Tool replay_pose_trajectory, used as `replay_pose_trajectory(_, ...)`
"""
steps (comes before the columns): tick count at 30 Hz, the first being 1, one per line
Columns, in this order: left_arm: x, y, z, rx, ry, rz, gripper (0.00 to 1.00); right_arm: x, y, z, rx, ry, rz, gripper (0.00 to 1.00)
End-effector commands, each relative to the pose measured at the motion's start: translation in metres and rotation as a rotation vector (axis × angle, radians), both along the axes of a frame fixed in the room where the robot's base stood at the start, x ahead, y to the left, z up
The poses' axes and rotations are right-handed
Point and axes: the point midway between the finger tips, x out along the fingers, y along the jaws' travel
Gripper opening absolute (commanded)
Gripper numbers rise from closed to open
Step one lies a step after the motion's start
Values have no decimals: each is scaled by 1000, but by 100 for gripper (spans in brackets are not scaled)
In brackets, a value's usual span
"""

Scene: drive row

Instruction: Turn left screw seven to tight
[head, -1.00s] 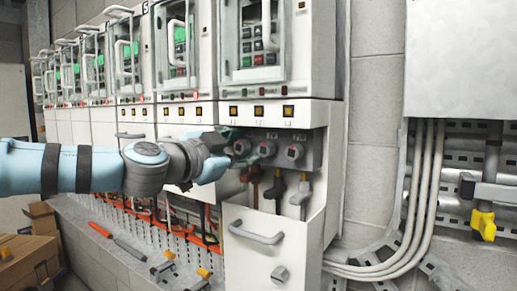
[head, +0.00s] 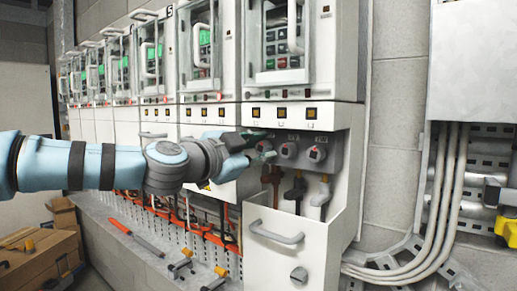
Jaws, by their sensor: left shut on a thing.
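The nearest cabinet of the row, in the head view, has a grey recessed panel with three round screw knobs. The left screw (head: 266,147) is mostly covered by my left gripper (head: 258,146), whose dark fingers close around it from the left. The turn position of the left screw cannot be told. My right gripper is out of view.
Below the screws hang thick cable ends (head: 295,190) behind a white drawer front with a handle (head: 277,233). Tools lie on the ledge (head: 130,228) at lower left, beside cardboard boxes (head: 35,255). Pipes (head: 445,200) and a grey box (head: 472,60) stand right.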

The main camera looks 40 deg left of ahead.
Motion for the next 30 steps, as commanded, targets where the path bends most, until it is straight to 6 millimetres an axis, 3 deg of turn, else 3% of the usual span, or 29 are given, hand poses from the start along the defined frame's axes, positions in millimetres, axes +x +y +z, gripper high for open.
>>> replay_pose_trajectory(8, 0, 1, 2, 173, 2, 4, 0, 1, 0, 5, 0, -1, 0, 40)
replay_pose_trajectory(30, 0, 1, 2, 871, 16, 6, 0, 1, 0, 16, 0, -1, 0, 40)
